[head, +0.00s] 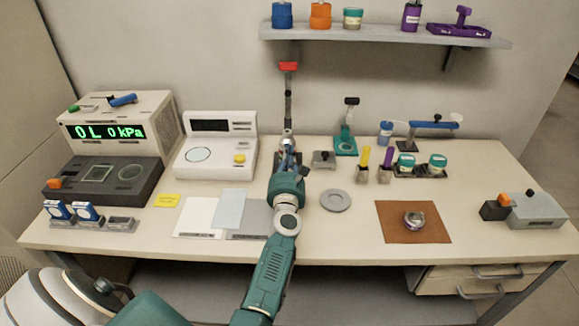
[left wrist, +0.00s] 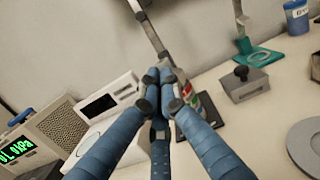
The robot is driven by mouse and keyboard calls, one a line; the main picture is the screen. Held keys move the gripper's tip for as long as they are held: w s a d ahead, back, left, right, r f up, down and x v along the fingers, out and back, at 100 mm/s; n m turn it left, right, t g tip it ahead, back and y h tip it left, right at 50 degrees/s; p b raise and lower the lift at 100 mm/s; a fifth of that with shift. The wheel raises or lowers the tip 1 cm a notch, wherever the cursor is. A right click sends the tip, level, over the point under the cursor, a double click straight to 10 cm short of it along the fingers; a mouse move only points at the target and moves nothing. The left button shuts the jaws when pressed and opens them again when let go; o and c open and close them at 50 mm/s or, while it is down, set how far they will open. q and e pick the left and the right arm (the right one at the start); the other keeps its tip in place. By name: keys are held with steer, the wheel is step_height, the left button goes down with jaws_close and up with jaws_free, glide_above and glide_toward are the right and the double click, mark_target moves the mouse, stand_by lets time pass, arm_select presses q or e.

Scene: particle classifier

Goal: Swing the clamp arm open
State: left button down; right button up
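The clamp arm (head: 288,100) is a thin grey bar standing nearly upright at the back of the bench, with a red grip (head: 288,67) at its top. In the left wrist view the bar (left wrist: 153,32) slants up and left behind my fingertips. My left gripper (head: 288,149) is in front of the lower end of the bar. In the left wrist view its blue fingers (left wrist: 160,82) meet at the tips. I cannot tell whether they touch the clamp. My right gripper is not in view.
A white scale (head: 215,157) and a pressure readout box (head: 118,122) stand left of the gripper. A small grey block (head: 324,159), a teal stand (head: 346,146) and a grey disc (head: 335,200) are to the right. A shelf (head: 385,34) hangs above.

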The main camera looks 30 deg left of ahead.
arm_select(q)
steer(key=shift+w+a+f+t+b, duration=0.1)
steer(key=shift+f+t+b, duration=0.5)
steer(key=shift+f+b, duration=0.2)
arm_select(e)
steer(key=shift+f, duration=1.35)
arm_select(q)
steer(key=shift+r, duration=0.1)
